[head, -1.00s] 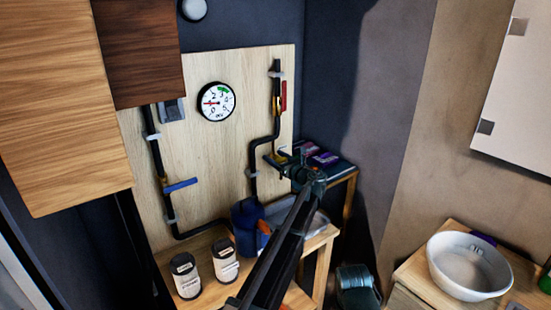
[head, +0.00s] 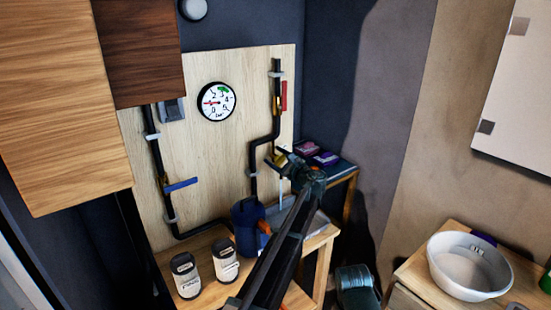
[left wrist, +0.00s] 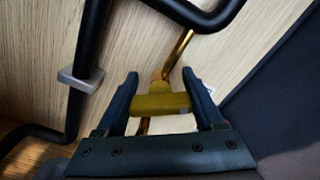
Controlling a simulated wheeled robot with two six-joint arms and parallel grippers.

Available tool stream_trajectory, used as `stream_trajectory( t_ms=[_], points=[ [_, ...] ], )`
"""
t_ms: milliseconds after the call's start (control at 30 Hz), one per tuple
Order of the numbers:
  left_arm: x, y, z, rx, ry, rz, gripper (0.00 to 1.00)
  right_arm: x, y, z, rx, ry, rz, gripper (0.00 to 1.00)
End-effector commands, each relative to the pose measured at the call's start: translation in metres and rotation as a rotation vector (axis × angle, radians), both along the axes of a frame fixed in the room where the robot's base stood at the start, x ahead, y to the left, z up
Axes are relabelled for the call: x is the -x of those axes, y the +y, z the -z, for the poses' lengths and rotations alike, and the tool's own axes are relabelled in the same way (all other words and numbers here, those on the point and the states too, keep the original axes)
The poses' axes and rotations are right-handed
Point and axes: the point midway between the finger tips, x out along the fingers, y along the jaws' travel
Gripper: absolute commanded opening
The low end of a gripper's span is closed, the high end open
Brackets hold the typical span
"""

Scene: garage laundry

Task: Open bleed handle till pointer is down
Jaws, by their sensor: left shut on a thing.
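The yellow bleed handle (left wrist: 163,104) is a short bar on a brass stem, between my left gripper's dark fingers in the left wrist view. My left gripper (head: 277,160) is shut on it, beside the black pipe at the right of the wooden panel in the head view. There the gripper mostly hides the handle. The round white gauge (head: 216,101) hangs on the panel; its red pointer points left, and a green band lies at the upper right. A thin pale streak shows below the gripper.
A blue lever (head: 181,185) and a red lever (head: 284,95) sit on the black pipes. A blue jug (head: 247,226) and two labelled tins (head: 186,275) stand on the wooden bench below. A white basin (head: 469,266) stands at the right.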

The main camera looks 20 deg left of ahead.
Motion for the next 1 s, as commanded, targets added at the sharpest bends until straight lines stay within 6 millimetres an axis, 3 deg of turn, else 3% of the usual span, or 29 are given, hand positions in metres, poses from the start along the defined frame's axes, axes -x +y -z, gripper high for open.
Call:
stream_trajectory(
  t_ms=[600, 633, 767, 1000],
  points=[
    [0.0007, -0.0001, 0.0003, 0.026, -0.032, -0.001, 0.14, 0.0000, 0.0000, 0.0002, 0.000, 0.000, 0.000, 0.00],
    [0.0007, -0.0001, 0.0004, 0.026, -0.032, -0.001, 0.75, 0.0000, 0.0000, 0.0002, 0.000, 0.000, 0.000, 0.00],
    [0.0006, -0.0001, 0.0003, 0.025, -0.032, 0.000, 0.99, 0.0000, 0.0000, 0.0002, 0.000, 0.000, 0.000, 0.00],
    [0.0008, -0.0005, 0.0002, 0.025, -0.032, 0.000, 1.00, 0.0000, 0.0000, 0.0001, 0.000, 0.000, 0.000, 0.00]
  ],
)
